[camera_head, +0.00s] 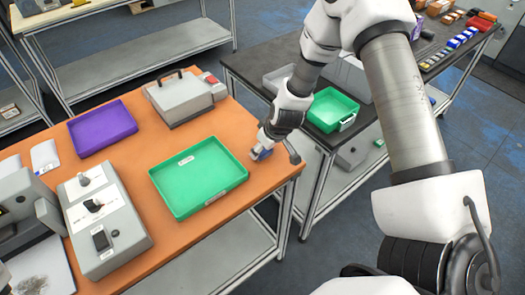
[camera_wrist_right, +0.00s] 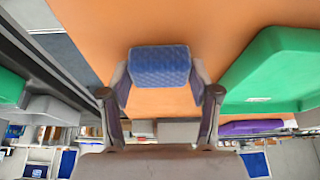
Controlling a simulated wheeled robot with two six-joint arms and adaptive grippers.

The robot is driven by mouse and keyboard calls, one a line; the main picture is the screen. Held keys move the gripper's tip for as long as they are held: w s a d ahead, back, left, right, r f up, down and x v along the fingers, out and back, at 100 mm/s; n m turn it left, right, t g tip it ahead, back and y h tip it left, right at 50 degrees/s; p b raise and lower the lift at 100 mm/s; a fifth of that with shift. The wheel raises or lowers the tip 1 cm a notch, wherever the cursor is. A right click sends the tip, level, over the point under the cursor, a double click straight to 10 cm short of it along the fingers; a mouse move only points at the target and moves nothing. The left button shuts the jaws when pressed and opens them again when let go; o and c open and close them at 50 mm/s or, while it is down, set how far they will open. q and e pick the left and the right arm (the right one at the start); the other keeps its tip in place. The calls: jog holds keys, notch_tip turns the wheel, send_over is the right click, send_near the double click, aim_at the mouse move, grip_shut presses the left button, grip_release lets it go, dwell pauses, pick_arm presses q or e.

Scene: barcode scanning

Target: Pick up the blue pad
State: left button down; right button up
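The blue pad (camera_wrist_right: 160,66) shows in the middle of the right wrist view, a small block with a textured blue face. My right gripper (camera_wrist_right: 161,88) has one finger on each side of it, and both fingertips appear to touch its sides. In the head view my right gripper (camera_head: 262,150) is low at the right edge of the orange table, with a bit of blue (camera_head: 262,153) showing at its tips. I cannot tell whether the pad is clear of the tabletop. My left gripper is not in view.
A green tray (camera_head: 198,205) lies just left of the gripper on the orange table (camera_head: 165,250). A purple tray (camera_head: 102,128), a grey case (camera_head: 185,98) and a grey control box (camera_head: 125,245) stand farther left. A dark table (camera_head: 262,62) with another green bin (camera_head: 333,108) stands behind.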

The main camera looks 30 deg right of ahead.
jog(key=shift+r+p, duration=0.4)
jog(key=shift+r, duration=0.2)
notch_tip(320, 180, up, 2)
jog(key=shift+r+p, duration=0.2)
jog(key=shift+p, duration=0.5)
jog(key=s+r+p, duration=0.1)
jog(key=s, duration=1.5)
jog(key=shift+r, duration=0.15)
jog(key=shift+c, duration=0.3)
